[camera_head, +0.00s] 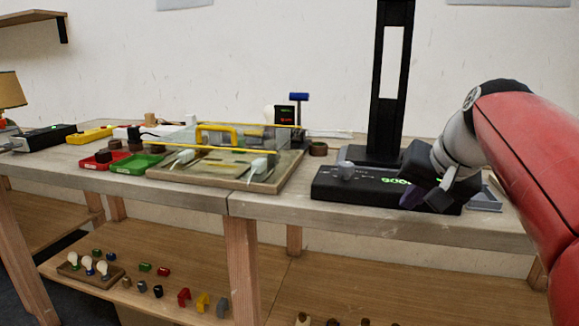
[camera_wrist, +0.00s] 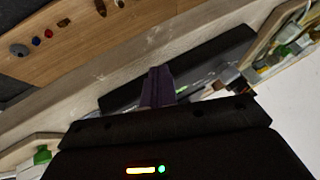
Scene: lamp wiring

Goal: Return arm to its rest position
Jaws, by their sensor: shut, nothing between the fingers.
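The black box (camera_wrist: 200,68) lies beyond the fingers there.
A wooden board under a clear cover with a yellow handle (camera_head: 213,128) stands mid-bench. Red (camera_head: 97,163) and green (camera_head: 138,162) trays are left of it. A black column (camera_head: 388,90) rises behind the box. The lower shelf (camera_head: 200,265) holds bulbs and small coloured parts.

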